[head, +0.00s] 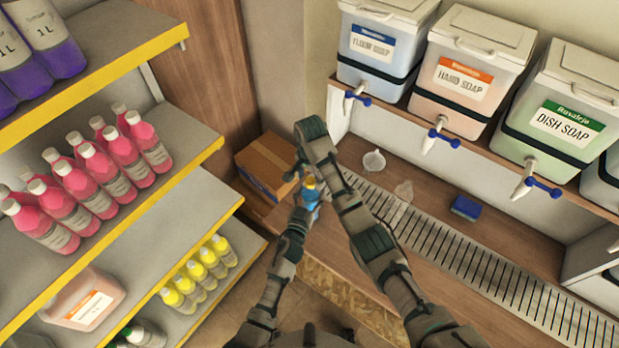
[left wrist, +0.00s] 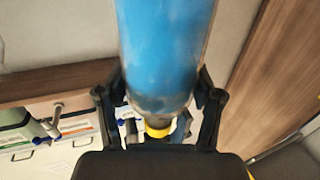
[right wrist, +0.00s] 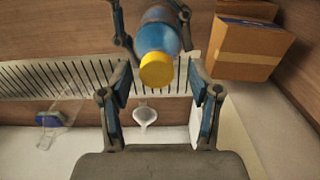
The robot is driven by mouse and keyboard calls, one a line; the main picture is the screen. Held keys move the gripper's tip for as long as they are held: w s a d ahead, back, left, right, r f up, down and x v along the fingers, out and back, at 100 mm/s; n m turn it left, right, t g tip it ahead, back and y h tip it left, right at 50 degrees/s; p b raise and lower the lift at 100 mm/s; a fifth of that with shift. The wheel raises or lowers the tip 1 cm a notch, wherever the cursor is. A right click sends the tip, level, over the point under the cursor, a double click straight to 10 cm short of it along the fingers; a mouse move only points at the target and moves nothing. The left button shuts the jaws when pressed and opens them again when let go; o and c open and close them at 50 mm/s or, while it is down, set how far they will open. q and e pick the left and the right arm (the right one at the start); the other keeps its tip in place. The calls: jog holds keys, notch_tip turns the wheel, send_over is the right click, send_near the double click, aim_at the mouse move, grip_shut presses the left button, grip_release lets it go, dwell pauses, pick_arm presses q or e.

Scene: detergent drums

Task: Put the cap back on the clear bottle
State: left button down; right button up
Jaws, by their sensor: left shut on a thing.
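My left gripper (left wrist: 160,108) is shut around a clear bottle of blue liquid (left wrist: 165,45), which also shows in the head view (head: 311,197). A yellow cap (right wrist: 157,69) is at the bottle's mouth end, facing the right wrist camera. It appears to sit on the mouth; I cannot tell how tightly. My right gripper (right wrist: 160,80) is open, with its fingers on either side of the cap and a gap on both sides. In the head view the right hand is just above the bottle and partly hides it.
A cardboard box (head: 268,165) stands close by at the left. On the counter are a white funnel (head: 374,161), a clear empty container (head: 404,191), a blue sponge (head: 466,208) and a long drain grate (head: 470,255). Soap drums with taps stand above. Shelves of bottles fill the left.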

notch_tip(320, 180, up, 12)
dwell(0.6)
pick_arm(q)
jog(key=shift+c, duration=0.5)
grip_release()
pick_arm(e)
jog(key=shift+f, duration=0.1)
pick_arm(q)
jog(key=v, duration=1.2)
jog(key=shift+w+a+f, duration=0.1)
